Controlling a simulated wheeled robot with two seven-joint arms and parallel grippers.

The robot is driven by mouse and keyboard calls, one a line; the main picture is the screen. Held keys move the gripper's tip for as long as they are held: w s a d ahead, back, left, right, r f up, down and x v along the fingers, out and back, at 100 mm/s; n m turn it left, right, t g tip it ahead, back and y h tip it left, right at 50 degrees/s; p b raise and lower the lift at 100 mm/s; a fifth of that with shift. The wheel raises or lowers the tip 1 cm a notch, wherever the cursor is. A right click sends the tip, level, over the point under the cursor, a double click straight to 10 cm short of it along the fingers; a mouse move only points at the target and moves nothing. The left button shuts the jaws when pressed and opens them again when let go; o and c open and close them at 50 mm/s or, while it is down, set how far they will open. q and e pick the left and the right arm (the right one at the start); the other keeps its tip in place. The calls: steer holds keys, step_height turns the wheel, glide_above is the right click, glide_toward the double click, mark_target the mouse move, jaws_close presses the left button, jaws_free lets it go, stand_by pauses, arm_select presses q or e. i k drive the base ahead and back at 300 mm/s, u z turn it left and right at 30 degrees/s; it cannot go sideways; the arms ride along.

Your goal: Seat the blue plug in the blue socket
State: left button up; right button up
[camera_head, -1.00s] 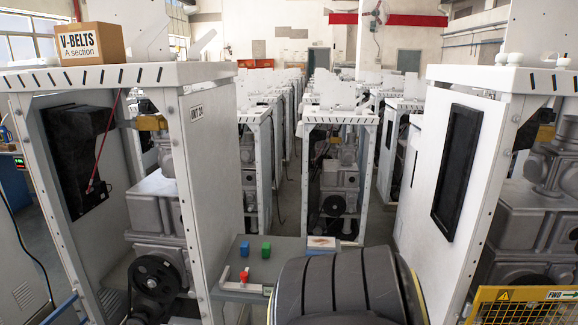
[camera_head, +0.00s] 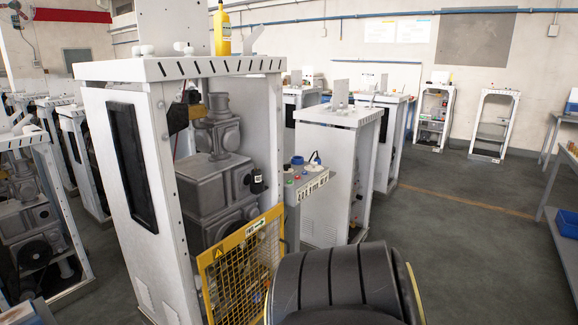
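A small round blue piece (camera_head: 297,160) sits on the back left of a grey control panel (camera_head: 292,186) in the middle of the view. A smaller blue piece with a dark part (camera_head: 315,159) is just right of it on the panel. At this size I cannot tell which is a plug and which is a socket, or whether either is seated. Neither of my grippers shows in the head view.
A yellow mesh guard (camera_head: 240,262) stands open in front of the white machine frame (camera_head: 140,200), left of the panel. A yellow bottle (camera_head: 222,30) stands on top of that frame. The grey floor (camera_head: 460,240) between is clear.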

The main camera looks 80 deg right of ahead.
mark_target(299, 165)
steer(key=z, duration=2.8)
steer(key=i, duration=0.75)
steer(key=z, duration=0.05)
